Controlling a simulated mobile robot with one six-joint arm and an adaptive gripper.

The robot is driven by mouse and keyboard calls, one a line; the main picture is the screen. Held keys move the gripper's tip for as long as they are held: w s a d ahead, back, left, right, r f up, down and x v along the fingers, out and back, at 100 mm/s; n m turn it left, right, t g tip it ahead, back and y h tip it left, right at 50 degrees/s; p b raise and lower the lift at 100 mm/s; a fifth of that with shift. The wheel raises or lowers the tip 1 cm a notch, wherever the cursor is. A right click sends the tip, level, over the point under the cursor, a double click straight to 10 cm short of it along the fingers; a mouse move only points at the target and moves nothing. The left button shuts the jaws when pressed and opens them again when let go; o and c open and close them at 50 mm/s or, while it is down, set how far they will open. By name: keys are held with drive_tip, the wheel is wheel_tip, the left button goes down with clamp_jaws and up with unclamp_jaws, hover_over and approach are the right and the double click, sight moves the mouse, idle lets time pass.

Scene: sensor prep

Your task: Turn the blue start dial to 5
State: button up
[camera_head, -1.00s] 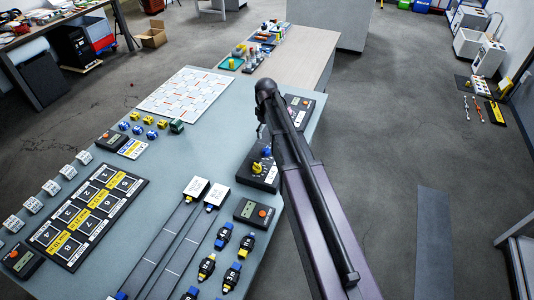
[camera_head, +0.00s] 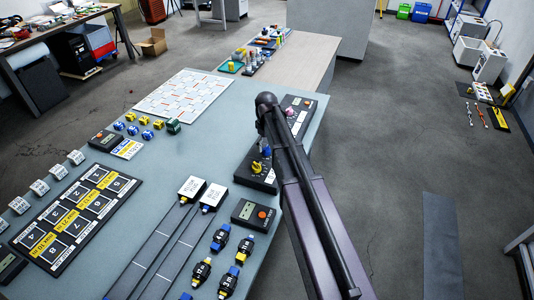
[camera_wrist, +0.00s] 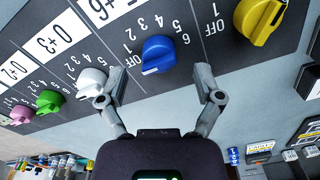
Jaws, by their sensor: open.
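The blue start dial (camera_wrist: 158,54) sits on a dark dial panel (camera_wrist: 190,85) in the wrist view, with white printed numbers and OFF marks around it. The panel shows upside down there. My gripper (camera_wrist: 158,85) is open, its two fingers apart on either side of and just short of the blue dial, with nothing between them. In the head view the blue dial (camera_head: 266,152) is partly hidden by my arm. A yellow dial (camera_head: 257,168) stands beside it, and also shows at upper right in the wrist view (camera_wrist: 260,20).
White (camera_wrist: 91,82), green (camera_wrist: 50,101) and pink (camera_wrist: 22,114) dials line the same panel to the left in the wrist view. The table holds a timer (camera_head: 255,214), a numbered board (camera_head: 75,219) and a white grid sheet (camera_head: 183,96).

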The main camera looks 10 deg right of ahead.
drive_tip(key=shift+f+b, duration=0.9)
drive_tip(key=shift+f, duration=0.3)
